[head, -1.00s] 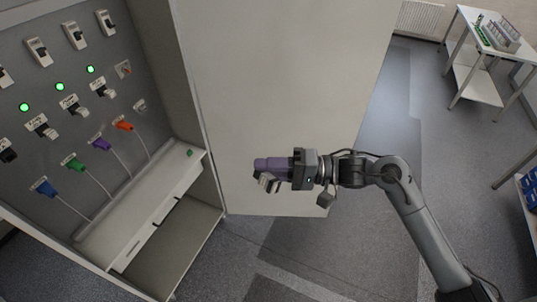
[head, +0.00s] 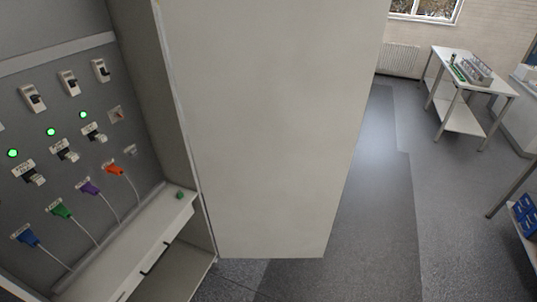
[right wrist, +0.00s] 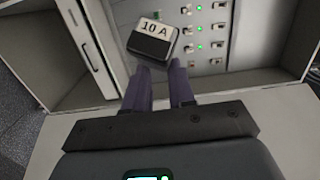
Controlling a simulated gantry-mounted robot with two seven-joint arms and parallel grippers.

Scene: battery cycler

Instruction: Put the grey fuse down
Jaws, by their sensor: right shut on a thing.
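The fuse (right wrist: 153,45), dark grey to black with a white "10 A" label, is between the purple fingertips of my right gripper (right wrist: 161,70) in the right wrist view. The gripper is shut on it and holds it in the air, slightly tilted. Behind it is the cabinet panel (right wrist: 208,35) with switches and green lights. My right gripper and the fuse are not in the head view. My left gripper is in neither current view.
The open cabinet door (head: 265,130) fills the middle of the head view. The cabinet ledge (head: 130,237) bears a small green piece (head: 180,194). A white table (head: 437,75) with a rack (head: 477,70) stands far right. Blue bins (head: 526,213) sit at the right edge. Floor between is clear.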

